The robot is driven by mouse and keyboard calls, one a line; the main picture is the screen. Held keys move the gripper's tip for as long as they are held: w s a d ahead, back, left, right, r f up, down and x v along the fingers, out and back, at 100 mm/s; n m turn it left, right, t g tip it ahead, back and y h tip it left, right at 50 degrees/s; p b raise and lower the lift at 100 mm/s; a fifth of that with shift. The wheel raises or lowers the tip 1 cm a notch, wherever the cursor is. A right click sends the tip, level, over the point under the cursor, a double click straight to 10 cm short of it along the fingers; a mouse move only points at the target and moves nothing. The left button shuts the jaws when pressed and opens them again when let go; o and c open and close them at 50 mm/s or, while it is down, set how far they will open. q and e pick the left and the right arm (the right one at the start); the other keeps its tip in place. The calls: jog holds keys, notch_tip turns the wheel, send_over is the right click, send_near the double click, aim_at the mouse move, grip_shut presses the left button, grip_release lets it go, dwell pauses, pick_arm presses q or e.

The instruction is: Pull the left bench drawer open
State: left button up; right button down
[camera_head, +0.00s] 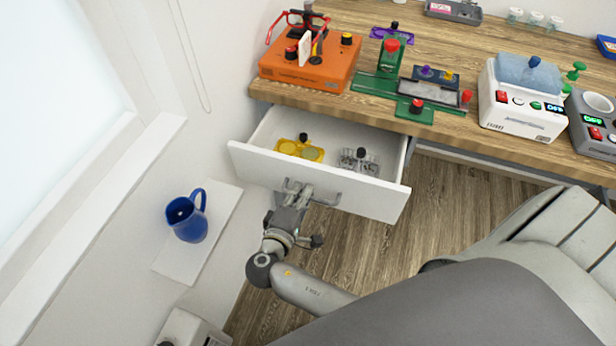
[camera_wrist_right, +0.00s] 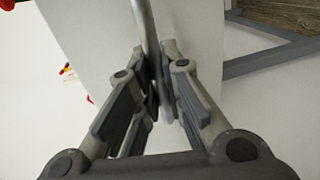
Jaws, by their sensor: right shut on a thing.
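The left bench drawer (camera_head: 385,197) is a white drawer under the left part of the wooden bench, and it stands pulled out. Inside it lie a yellow holder (camera_head: 290,147) and a clear tray (camera_head: 345,160). A grey bar handle (camera_head: 325,199) runs across its front. My right gripper (camera_head: 294,190) is at the left half of the handle and shut on it. In the right wrist view, the fingers (camera_wrist_right: 158,88) close around the handle bar (camera_wrist_right: 148,35), against the white drawer front (camera_wrist_right: 195,40). My left gripper is not in view.
On the bench (camera_head: 465,55) stand an orange box (camera_head: 305,75), a green fixture (camera_head: 388,75) and a white device with a blue lid (camera_head: 520,110). A blue jug (camera_head: 188,220) stands on a white ledge (camera_head: 180,262) left of my arm. Wooden floor (camera_head: 440,195) lies clear right of the drawer.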

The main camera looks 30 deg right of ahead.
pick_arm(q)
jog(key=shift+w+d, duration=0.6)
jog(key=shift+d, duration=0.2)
pick_arm(e)
jog(key=v, duration=0.2)
jog(key=f+v, duration=0.1)
jog(key=v, duration=0.2)
jog(key=shift+s+a, duration=0.15)
jog(key=shift+s, duration=0.05)
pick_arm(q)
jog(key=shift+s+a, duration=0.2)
pick_arm(e)
jog(key=c, duration=1.5)
grip_release()
jog(key=shift+c, duration=0.2)
